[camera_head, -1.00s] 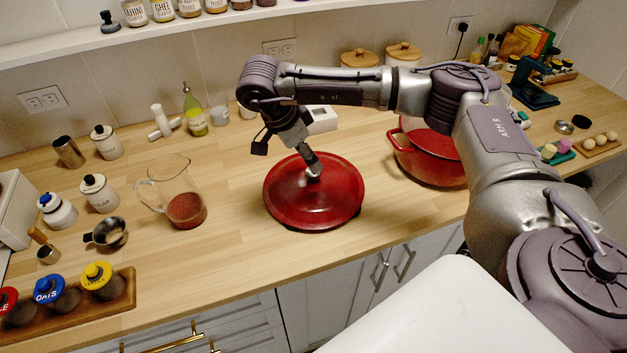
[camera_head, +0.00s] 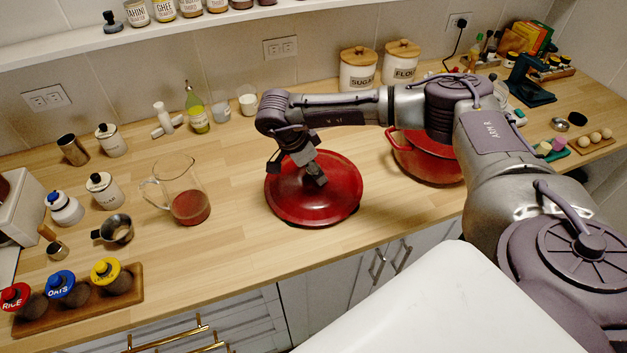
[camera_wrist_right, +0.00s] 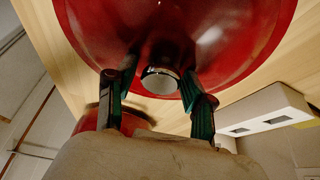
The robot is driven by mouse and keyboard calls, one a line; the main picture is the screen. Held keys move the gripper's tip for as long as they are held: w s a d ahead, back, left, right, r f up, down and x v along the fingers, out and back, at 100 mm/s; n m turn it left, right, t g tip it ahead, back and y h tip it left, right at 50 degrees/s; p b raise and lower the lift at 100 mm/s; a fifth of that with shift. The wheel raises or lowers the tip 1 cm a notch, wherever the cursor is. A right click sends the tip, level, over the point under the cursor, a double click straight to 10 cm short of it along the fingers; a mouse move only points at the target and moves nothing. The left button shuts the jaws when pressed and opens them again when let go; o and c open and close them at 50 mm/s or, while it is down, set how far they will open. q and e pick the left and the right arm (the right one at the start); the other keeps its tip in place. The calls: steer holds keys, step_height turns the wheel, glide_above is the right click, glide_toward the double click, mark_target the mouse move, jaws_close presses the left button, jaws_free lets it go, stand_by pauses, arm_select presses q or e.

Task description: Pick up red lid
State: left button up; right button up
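The red lid (camera_head: 290,205) is round and glossy and lies on the wooden counter, near its front edge. My right gripper (camera_head: 316,175) comes down over the middle of the lid and hides its knob in the head view. In the right wrist view the lid (camera_wrist_right: 100,25) fills the top. Its round metallic knob (camera_wrist_right: 160,82) sits between the two fingertips of my right gripper (camera_wrist_right: 158,88). The fingers are apart, one on each side of the knob, with narrow gaps showing. My left gripper is not in view.
A red pot (camera_head: 428,165) stands right of the lid, under my right arm. A glass jug (camera_head: 183,195) with red contents stands to the left. Sugar (camera_head: 358,72) and flour (camera_head: 401,64) canisters stand behind. The counter between jug and lid is clear.

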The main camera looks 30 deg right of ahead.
jaws_close()
steer(key=shift+r, duration=0.15)
